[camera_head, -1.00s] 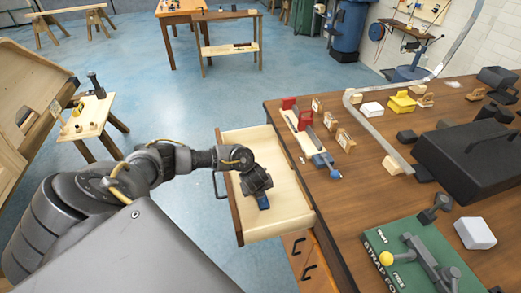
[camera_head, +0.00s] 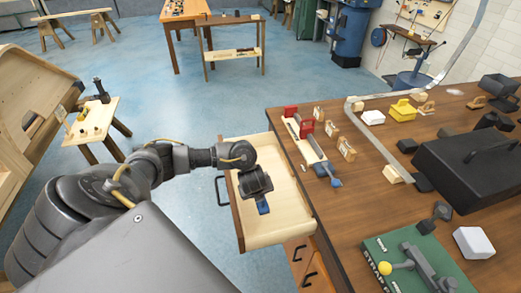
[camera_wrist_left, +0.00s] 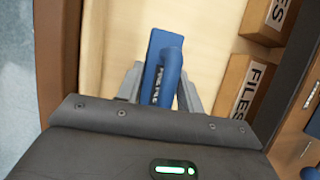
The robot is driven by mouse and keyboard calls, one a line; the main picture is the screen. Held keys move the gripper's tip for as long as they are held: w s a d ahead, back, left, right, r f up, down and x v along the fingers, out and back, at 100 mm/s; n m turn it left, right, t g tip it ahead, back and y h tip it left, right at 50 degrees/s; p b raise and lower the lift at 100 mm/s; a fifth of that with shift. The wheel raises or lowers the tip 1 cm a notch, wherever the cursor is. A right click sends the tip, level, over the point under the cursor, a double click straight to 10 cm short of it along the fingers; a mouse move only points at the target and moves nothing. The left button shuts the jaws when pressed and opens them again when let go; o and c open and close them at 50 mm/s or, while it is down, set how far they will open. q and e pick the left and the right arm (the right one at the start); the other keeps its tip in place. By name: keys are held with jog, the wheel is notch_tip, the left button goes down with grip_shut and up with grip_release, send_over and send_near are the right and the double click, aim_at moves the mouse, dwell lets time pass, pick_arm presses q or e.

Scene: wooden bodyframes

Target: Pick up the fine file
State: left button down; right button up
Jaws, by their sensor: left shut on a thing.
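A blue piece, which I take to be the fine file's handle or holder (camera_wrist_left: 162,55), lies between the fingers of my left gripper (camera_wrist_left: 160,92). In the head view the blue piece (camera_head: 263,207) shows just below my left gripper (camera_head: 258,197), over the open drawer (camera_head: 285,237). The gripper is shut on it. The gripper body hides much of the piece, and I cannot tell whether it touches the drawer floor. My right gripper is not in view.
The workbench (camera_head: 372,215) stands right of the drawer. On it are a red-ended rack (camera_head: 307,132), wooden blocks (camera_head: 346,148), a green board (camera_head: 395,270) and a black case (camera_head: 470,165). Blocks marked FILES (camera_wrist_left: 250,90) show in the wrist view. The floor left of the drawer is clear.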

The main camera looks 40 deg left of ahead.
pick_arm(q)
jog(key=p+v, duration=0.1)
jog(key=v, duration=0.3)
jog(key=shift+s, duration=0.15)
jog(key=s+d+r+p, duration=0.3)
jog(key=s+p, duration=0.3)
jog(key=s, duration=0.2)
jog(key=shift+s+d+p, duration=0.3)
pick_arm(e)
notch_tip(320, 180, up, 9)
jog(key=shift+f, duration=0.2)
pick_arm(q)
jog(key=shift+r, duration=0.1)
jog(key=c, duration=1.6)
grip_release()
jog(key=shift+c, duration=1.1)
jog(key=shift+s, duration=0.1)
jog(key=shift+c, duration=0.3)
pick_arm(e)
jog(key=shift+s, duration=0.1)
